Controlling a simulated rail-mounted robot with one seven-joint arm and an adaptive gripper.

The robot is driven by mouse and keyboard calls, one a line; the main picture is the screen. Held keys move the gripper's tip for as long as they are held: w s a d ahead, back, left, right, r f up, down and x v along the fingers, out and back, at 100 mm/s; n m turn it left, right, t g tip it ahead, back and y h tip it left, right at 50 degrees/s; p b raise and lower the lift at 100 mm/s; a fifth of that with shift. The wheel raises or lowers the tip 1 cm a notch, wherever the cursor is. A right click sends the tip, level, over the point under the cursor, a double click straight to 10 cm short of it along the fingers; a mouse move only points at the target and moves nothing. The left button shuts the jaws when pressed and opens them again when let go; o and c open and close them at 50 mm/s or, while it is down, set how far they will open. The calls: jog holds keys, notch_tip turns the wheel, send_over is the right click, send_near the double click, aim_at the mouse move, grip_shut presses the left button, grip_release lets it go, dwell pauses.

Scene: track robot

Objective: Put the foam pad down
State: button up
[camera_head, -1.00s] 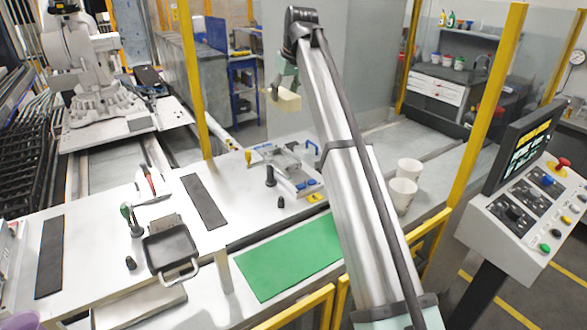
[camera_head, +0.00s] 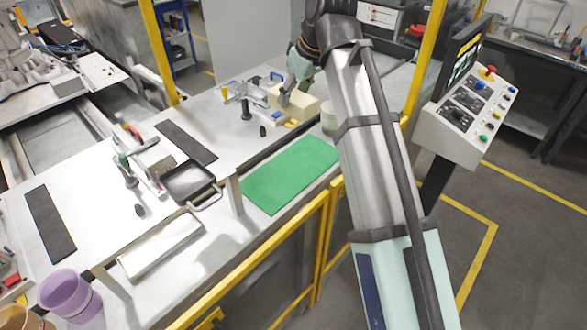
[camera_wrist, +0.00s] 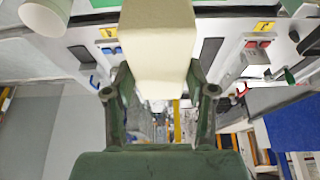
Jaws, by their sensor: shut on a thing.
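The foam pad is a cream block (camera_head: 302,104), seen in the head view near the back right of the white table, over or beside the clamp fixture. My gripper (camera_head: 287,88) is shut on it from above. In the wrist view the pad (camera_wrist: 158,40) sits between the two green fingers of my gripper (camera_wrist: 157,85) and extends past them to the top edge. I cannot tell whether its underside touches the table or fixture. The pad hides much of the fixture behind it.
The clamp fixture (camera_head: 231,93) has blue and yellow parts. A green mat (camera_head: 290,172) lies bare in front. A white cup (camera_head: 328,120) is partly hidden by my arm. A black pan (camera_head: 188,182) stands left. Yellow rails (camera_head: 250,270) edge the front.

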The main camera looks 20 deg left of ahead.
notch_tip(320, 180, down, 20)
jog(key=p, duration=0.4)
jog(key=shift+w+r+p, duration=0.1)
jog(key=shift+p, duration=0.3)
jog(key=o, duration=1.1)
jog(key=shift+o, duration=0.2)
jog(key=b+v, duration=0.2)
jog(key=v, duration=1)
jog(key=shift+b, duration=0.4)
